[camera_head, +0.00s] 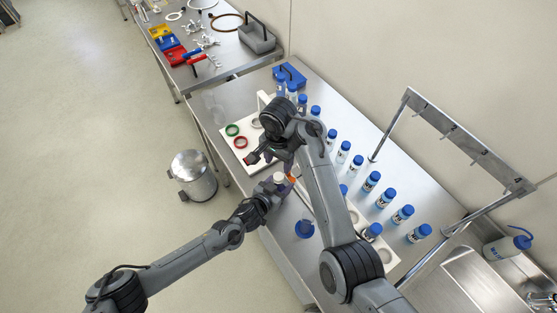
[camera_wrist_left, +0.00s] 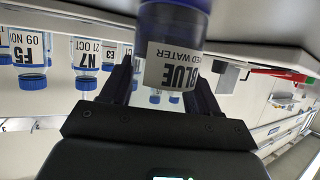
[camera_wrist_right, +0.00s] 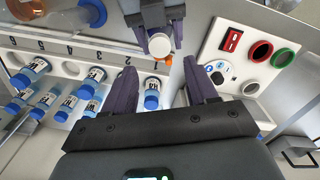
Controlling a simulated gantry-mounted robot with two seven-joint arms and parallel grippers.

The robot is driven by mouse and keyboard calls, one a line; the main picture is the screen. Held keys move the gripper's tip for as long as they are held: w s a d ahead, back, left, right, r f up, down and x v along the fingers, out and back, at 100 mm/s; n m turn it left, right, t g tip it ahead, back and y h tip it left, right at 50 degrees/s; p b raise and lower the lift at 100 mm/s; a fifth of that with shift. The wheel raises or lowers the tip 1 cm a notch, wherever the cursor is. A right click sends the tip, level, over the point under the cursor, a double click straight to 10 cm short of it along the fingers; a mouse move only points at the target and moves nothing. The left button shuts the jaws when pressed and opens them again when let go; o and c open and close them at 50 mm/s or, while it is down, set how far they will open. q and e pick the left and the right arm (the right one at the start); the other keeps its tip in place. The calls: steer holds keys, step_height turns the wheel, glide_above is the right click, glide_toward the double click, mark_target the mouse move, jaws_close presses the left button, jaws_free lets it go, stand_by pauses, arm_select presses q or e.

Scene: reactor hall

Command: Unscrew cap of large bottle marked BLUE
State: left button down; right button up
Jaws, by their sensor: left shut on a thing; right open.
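The large bottle marked BLUE (camera_wrist_left: 172,66) is between the fingers of my left gripper (camera_wrist_left: 162,70), which is shut on it. Its label appears upside down in the left wrist view. Its white round top (camera_wrist_right: 160,46) shows in the right wrist view, and also in the head view (camera_head: 279,177). My right gripper (camera_wrist_right: 159,66) is open and empty, with its fingers spread below that white top in the right wrist view and apart from it. In the head view my right arm partly covers the right gripper.
A numbered white rack holds several small blue-capped bottles (camera_wrist_right: 152,95). A white panel (camera_wrist_right: 225,45) with red and green rings stands beside it. More blue-capped bottles (camera_head: 403,214) line the table. A metal bin (camera_head: 194,176) stands on the floor.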

mark_target(279, 176)
steer(key=shift+f, duration=3.8)
steer(key=c, duration=1.1)
steer(key=n, duration=0.3)
jaws_close()
steer(key=o, duration=1.2)
jaws_free()
steer(key=shift+c, duration=0.2)
